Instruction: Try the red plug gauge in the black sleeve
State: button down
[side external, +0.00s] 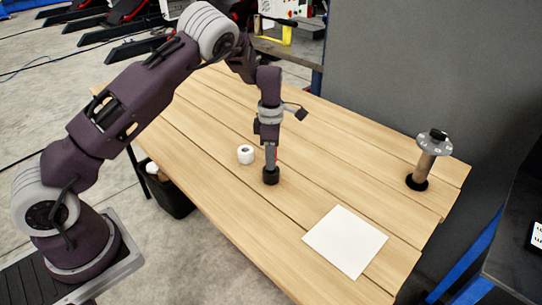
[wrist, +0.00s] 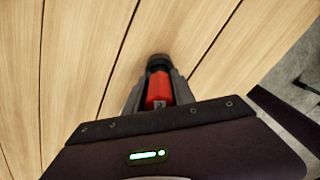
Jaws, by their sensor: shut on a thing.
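The black sleeve (side external: 271,177) stands on the wooden table, directly below my gripper (side external: 270,160). In the wrist view the red plug gauge (wrist: 158,90) lies between the two fingers of my gripper (wrist: 159,76), which are shut on it. The far end of the gauge meets the black sleeve (wrist: 158,59), which shows just beyond the fingertips. How deep the gauge sits in the sleeve is hidden. In the side view only a thin sliver of red shows beside the fingers.
A white ring-shaped piece (side external: 245,154) stands on the table just left of the sleeve. A white sheet (side external: 345,241) lies flat at the front right. A post with a tilted grey disc (side external: 433,144) on a black base stands at the right. Bare table (side external: 340,165) lies between.

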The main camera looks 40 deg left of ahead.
jog(key=shift+f, duration=1.1)
dwell(0.5)
dwell(0.5)
jog(key=shift+r, duration=3.8)
